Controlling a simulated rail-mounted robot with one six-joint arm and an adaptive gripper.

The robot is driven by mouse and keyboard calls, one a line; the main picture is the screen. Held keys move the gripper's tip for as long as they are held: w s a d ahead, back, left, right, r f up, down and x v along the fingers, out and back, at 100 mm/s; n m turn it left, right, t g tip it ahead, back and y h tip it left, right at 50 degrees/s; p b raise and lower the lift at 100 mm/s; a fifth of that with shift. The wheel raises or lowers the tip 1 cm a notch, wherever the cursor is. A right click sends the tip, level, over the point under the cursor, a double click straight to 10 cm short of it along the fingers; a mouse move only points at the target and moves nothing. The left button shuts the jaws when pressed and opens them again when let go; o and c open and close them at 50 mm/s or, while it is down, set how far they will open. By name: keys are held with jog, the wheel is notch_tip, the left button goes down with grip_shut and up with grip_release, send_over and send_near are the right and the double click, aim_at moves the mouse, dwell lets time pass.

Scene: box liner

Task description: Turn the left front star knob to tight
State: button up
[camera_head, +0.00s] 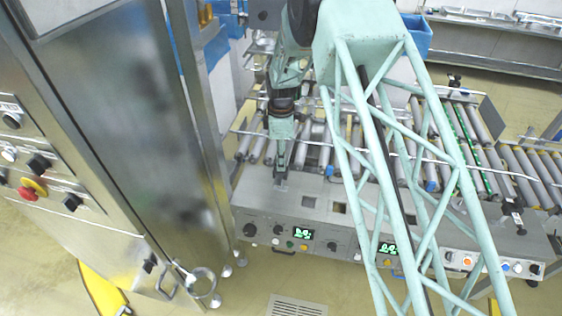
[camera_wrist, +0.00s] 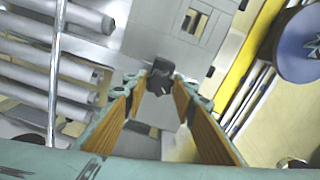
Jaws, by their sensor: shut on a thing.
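The left front star knob (camera_wrist: 160,78) is dark and lobed. It sits between my fingertips in the wrist view, and both fingers appear to touch its sides. My gripper (camera_wrist: 160,88) is shut on it, with tan-ribbed finger pads along either side. In the head view my gripper (camera_head: 281,180) reaches down to the left part of the grey machine top (camera_head: 255,195). There the knob is mostly hidden by the fingers. Whether the knob is loose or tight cannot be told.
The machine's front panel (camera_head: 290,247) carries dials and green displays. Roller conveyors (camera_head: 490,150) lie behind and to the right. Another dark knob assembly (camera_head: 514,215) stands at the right end. A tall steel cabinet (camera_head: 130,110) rises close on the left.

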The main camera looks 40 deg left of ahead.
jog(key=m+b, duration=0.1)
jog(key=m, duration=0.5)
jog(key=shift+m, duration=0.4)
jog(key=m, duration=0.3)
jog(key=shift+m, duration=0.4)
jog(key=m, duration=0.3)
jog(key=shift+m, duration=0.4)
jog(key=m, duration=0.6)
jog(key=shift+m+b, duration=0.4)
jog(key=m, duration=0.6)
jog(key=shift+m, duration=0.4)
jog(key=o, duration=0.9)
jog(key=shift+c, duration=0.2)
